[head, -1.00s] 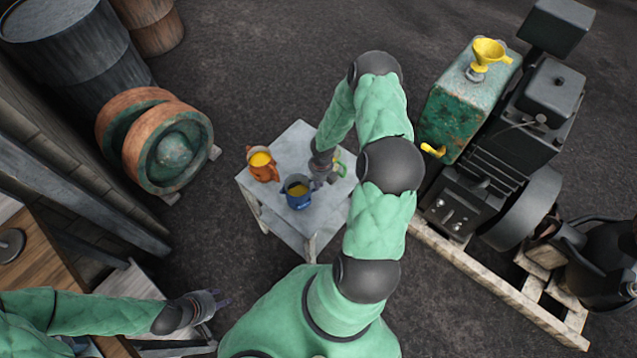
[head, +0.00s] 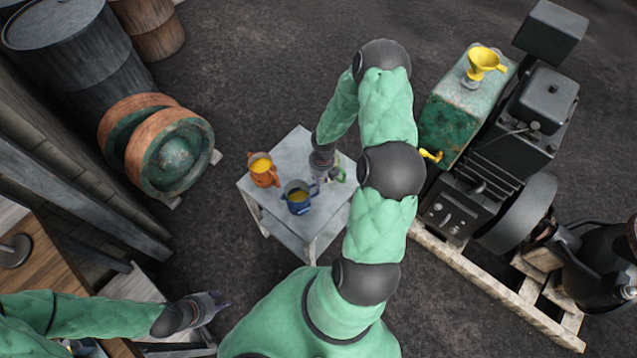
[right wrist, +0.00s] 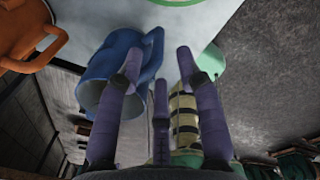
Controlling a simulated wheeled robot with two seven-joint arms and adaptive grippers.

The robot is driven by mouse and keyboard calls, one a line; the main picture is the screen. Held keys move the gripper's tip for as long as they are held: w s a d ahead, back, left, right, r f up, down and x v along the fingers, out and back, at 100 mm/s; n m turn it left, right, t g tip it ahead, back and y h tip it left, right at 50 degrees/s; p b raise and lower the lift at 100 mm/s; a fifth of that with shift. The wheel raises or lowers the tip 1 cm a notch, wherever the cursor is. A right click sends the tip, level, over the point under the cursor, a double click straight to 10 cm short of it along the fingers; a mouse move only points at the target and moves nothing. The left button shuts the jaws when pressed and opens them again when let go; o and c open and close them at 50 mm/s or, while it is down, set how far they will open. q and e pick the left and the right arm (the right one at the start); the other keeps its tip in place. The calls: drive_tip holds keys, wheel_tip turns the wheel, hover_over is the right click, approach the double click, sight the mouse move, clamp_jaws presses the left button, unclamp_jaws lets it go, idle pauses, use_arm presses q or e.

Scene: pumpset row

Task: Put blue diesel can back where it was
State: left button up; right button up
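The blue diesel can (head: 298,207) stands upright on the small grey table (head: 262,196), with yellowish liquid inside. An orange can (head: 265,178) stands to its left and a green can (head: 340,168) to its right, partly hidden by my right arm. My right gripper (head: 322,177) is low over the table beside the blue can. In the right wrist view its purple fingers (right wrist: 160,58) are spread, with the blue can (right wrist: 100,75) and its handle close to the left finger; I see no firm grip. My left gripper (head: 222,303) looks open and empty, away from the table.
A green engine tank (head: 455,120) with a yellow funnel (head: 484,62) stands right of the table on a wooden skid (head: 480,275). A wheel-like drum (head: 170,155) and dark barrels (head: 75,50) stand left. Bare ground surrounds the table.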

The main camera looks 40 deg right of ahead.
wheel_tip(320, 180, up, 5)
drive_tip(key=shift+d+r+p, duration=0.1)
drive_tip(key=shift+d+p, duration=0.05)
drive_tip(key=shift+p, duration=0.65)
drive_tip(key=a+f+m+y, duration=0.3)
drive_tip(key=a+m, duration=1.3)
drive_tip(key=a, duration=0.4)
drive_tip(key=s+a+m, duration=0.7)
drive_tip(key=a+m, duration=0.3)
drive_tip(key=m, duration=0.6)
drive_tip(key=shift+s+a+f+m, duration=0.2)
drive_tip(key=shift+s+a+m, duration=0.05)
drive_tip(key=shift+a+m, duration=0.15)
drive_tip(key=shift+f, duration=0.1)
